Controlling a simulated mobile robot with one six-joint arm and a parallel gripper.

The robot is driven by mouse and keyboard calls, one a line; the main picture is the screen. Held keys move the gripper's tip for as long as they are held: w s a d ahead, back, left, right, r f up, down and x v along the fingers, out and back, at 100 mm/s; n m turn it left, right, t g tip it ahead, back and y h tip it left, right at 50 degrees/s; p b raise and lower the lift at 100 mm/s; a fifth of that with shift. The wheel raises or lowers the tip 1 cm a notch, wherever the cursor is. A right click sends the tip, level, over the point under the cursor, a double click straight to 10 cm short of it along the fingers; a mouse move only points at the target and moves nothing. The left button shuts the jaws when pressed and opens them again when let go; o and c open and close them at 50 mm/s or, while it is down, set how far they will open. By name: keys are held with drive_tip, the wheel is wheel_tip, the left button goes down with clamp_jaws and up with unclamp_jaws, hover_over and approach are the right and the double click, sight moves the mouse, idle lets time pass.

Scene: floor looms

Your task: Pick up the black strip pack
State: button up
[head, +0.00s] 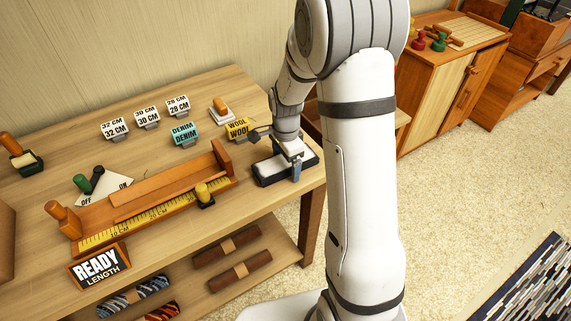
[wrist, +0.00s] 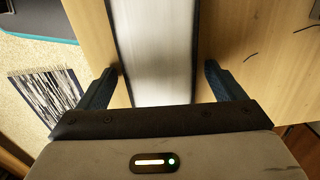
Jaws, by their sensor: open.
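A long black-sided block with a pale top, which looks like the black strip pack (head: 269,174), lies at the right front corner of the wooden table. My gripper (head: 293,163) is right over it, pointing down, and partly hides it. In the wrist view the pack (wrist: 155,55) runs up the picture between my two open fingers (wrist: 163,80). There is a gap on each side, narrower on the left. I cannot tell how far the fingertips reach down beside it. Nothing is gripped.
A yellow WOOL tag (head: 238,128) stands just left of my gripper. A wooden ruler jig (head: 150,205) with a yellow-knobbed slider (head: 204,193) lies further left. A DENIM tag (head: 185,134) and several length tags stand behind. Rolled cloths (head: 240,270) lie on the lower shelf.

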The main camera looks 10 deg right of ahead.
drive_tip(key=shift+c, duration=0.4)
drive_tip(key=c, duration=1)
drive_tip(key=shift+c, duration=0.3)
drive_tip(key=shift+r, duration=0.1)
